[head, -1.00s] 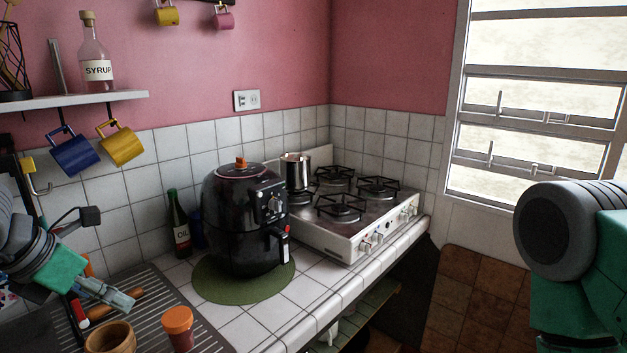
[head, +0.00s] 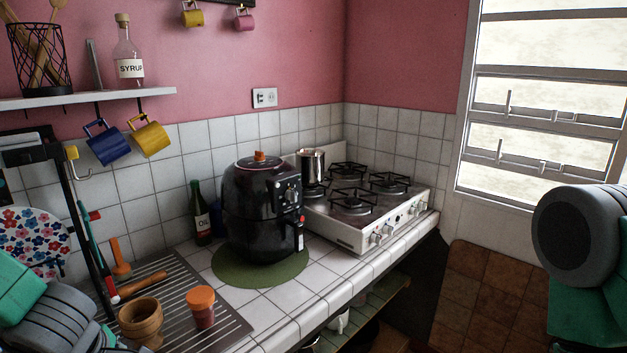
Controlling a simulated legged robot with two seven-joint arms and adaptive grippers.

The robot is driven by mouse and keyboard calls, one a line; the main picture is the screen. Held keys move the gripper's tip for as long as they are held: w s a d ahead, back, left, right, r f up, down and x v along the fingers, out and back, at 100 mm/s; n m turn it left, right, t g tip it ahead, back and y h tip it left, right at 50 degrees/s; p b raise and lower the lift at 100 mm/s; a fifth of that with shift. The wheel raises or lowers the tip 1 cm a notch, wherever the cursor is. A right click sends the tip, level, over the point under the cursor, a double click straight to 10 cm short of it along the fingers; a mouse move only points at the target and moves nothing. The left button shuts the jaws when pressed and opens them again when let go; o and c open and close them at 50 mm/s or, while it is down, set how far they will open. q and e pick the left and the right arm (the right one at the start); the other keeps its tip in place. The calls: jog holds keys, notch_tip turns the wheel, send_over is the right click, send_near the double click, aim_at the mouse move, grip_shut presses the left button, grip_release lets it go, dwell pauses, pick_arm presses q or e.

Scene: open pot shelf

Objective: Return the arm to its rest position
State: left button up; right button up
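My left arm comes in at the lower left corner as green and grey links. Part of my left gripper (head: 105,341) shows at the bottom edge, left of the wooden mortar; its fingertips are cut off or hidden, so I cannot tell whether it is open or shut. No object shows held in it. My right arm (head: 585,240) shows at the right edge as a grey rounded joint and green links, in front of the window wall. My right gripper is out of view.
A wooden mortar (head: 141,321) and an orange-lidded jar (head: 201,307) stand on the ribbed drainboard (head: 229,326). A black air fryer (head: 262,212) stands on a green mat (head: 228,272), beside an oil bottle (head: 201,214) and the stove (head: 345,232). Mugs hang under the shelf (head: 60,101).

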pick_arm(q)
jog(key=s+d+f+m+g+h, duration=0.15)
jog(key=s+d+f+m, duration=0.25)
jog(key=s+f+m, duration=0.6)
jog(key=s+d+f+m+g, duration=0.25)
jog(key=s+f+m, duration=0.55)
jog(key=s+m, duration=0.45)
notch_tip(320, 180, down, 14)
jog(key=w+d+t+b, duration=0.1)
jog(key=w+b, duration=0.1)
jog(key=b, duration=1.3)
jog(key=shift+w+d, duration=0.25)
jog(key=shift+d, duration=0.05)
